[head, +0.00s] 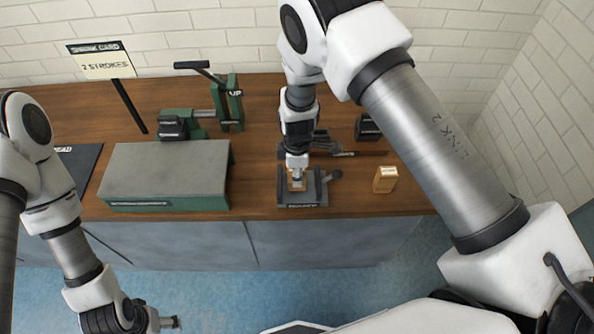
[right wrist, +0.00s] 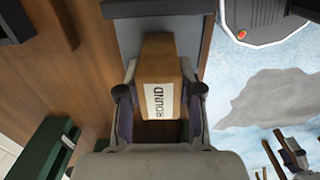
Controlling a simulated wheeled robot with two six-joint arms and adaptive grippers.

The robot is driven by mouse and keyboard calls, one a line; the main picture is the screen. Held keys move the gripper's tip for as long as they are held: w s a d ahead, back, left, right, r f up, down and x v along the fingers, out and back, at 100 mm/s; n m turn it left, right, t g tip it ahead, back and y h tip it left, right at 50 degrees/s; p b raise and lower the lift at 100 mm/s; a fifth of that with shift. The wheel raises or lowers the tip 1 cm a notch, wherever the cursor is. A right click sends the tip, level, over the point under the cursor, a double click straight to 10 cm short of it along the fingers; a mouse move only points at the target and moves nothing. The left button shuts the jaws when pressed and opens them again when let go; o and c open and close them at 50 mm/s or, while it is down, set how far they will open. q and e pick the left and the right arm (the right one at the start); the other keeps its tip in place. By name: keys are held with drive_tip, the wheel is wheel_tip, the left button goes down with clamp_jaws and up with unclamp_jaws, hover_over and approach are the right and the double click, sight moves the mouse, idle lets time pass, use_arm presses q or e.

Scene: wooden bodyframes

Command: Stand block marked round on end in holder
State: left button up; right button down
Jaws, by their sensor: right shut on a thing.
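The wooden block marked ROUND (right wrist: 161,65) is between the fingers of my right gripper (right wrist: 158,105), its white label facing the wrist camera. In the head view, my right gripper (head: 297,168) points down over the dark holder (head: 303,200) near the table's front edge, with a bit of the block (head: 297,184) showing below it. The block's lower end is hidden, so I cannot tell whether it touches the holder's floor. My left gripper (head: 168,322) is low at the left, away from the table, its jaws too small to read.
Another wooden block (head: 385,179) stands right of the holder. A green box with a grey top (head: 168,170) lies to the left. Behind are a green lever press (head: 228,103), a sign reading 2 STROKES (head: 102,62) and a dark block-like item (head: 367,127).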

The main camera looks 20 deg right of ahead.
drive_tip(key=shift+f+p, duration=0.2)
drive_tip(key=shift+p, duration=0.2)
idle(0.8)
drive_tip(key=c, duration=0.7)
unclamp_jaws()
drive_tip(key=shift+o, duration=0.4)
drive_tip(key=o, duration=0.5)
wheel_tip(320, 180, up, 7)
drive_tip(key=p, duration=0.7)
